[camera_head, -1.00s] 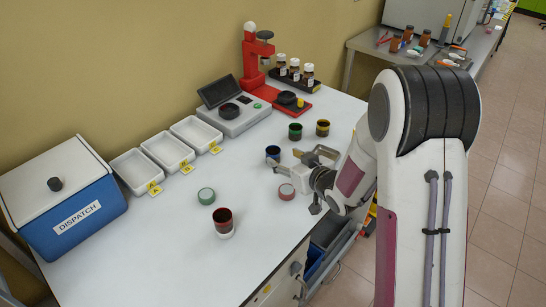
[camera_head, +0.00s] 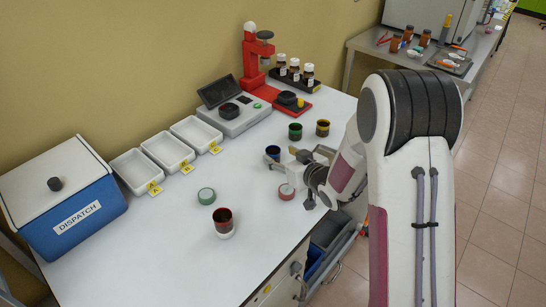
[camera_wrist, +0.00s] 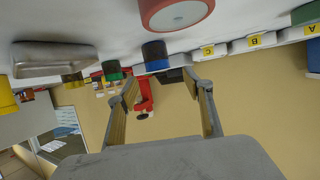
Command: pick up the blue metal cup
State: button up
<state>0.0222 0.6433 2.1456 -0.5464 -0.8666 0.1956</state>
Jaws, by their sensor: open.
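The blue metal cup (camera_head: 273,153) stands upright on the white table in the head view, just left of my gripper (camera_head: 286,160). The wrist view is upside down. There the blue cup (camera_wrist: 156,56) shows beyond the fingertips, roughly between the two fingers in the picture. My gripper (camera_wrist: 163,88) is open and empty, with its fingers spread apart. In the head view the fingers are small and partly overlap the metal tray, so their exact gap to the cup is hard to tell.
A red-rimmed lid (camera_head: 286,191) lies close in front of my gripper. A metal tray (camera_wrist: 50,62) is beside it. Green (camera_head: 295,131) and yellow (camera_head: 323,128) cups stand behind. A red cup (camera_head: 223,220) and a green lid (camera_head: 206,196) are at front left. The table's middle left is clear.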

aim_at(270, 149)
jog(key=shift+x, duration=2.6)
jog(key=shift+d, duration=0.15)
jog(key=c, duration=1.2)
